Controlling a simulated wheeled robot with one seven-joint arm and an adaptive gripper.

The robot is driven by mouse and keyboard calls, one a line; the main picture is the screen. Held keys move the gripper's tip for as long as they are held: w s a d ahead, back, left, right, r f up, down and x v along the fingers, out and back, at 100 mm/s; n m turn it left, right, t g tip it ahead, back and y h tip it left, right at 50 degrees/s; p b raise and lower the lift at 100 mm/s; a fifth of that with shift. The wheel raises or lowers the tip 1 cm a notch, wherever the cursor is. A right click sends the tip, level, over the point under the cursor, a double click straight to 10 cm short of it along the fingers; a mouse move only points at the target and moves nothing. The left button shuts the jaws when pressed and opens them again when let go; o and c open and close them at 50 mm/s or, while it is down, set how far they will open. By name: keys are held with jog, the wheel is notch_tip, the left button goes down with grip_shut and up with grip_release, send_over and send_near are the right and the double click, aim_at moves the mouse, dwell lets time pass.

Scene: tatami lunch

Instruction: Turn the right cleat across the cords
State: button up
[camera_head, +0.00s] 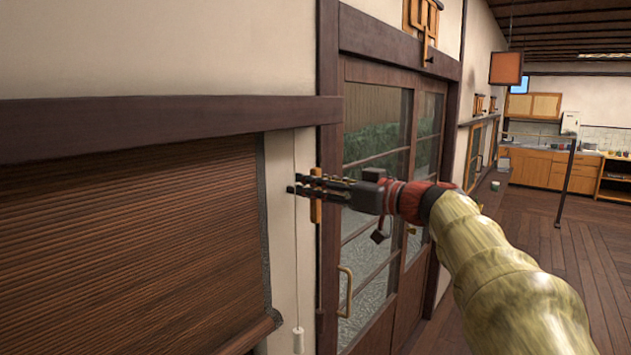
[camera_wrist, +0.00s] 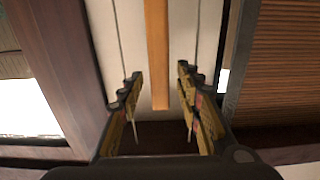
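The cleat (camera_head: 316,212) is an orange-brown wooden bar, standing upright on the pale wall strip between the blind and the door frame. In the wrist view the cleat (camera_wrist: 157,45) runs lengthwise between two thin cords, parallel to them, not across them. One cord (camera_head: 296,240) hangs left of it in the head view. My gripper (camera_head: 299,183) reaches in from the right at the cleat, hiding its middle. In the wrist view my gripper (camera_wrist: 160,88) is open, with the cleat's near end between its spread fingers. I cannot tell whether they touch it.
A dark brown slatted blind (camera_head: 130,240) covers the left, under a dark wooden rail (camera_head: 150,125). A white cord weight (camera_head: 299,340) hangs low. A glazed wooden door (camera_head: 375,150) with a handle (camera_head: 346,290) is right of the cleat. Open floor (camera_head: 560,240) lies farther right.

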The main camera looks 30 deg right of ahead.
jog(key=shift+c, duration=1)
grip_shut()
jog(key=shift+d+m, duration=0.1)
jog(key=shift+m, duration=0.2)
jog(key=m+b, duration=0.2)
jog(key=shift+w+d+f+m, duration=0.15)
jog(key=shift+w+d+m, duration=0.05)
jog(key=shift+d+m, duration=0.2)
jog(key=f+m, duration=0.1)
jog(key=m, duration=0.3)
jog(key=d+m, duration=0.1)
jog(key=m, duration=0.4)
jog(key=d+f+m, duration=0.1)
jog(key=m, duration=0.4)
jog(key=shift+w+f, duration=0.3)
jog(key=shift+w, duration=0.05)
jog(key=shift+f+m, duration=0.1)
jog(key=shift+m, duration=0.3)
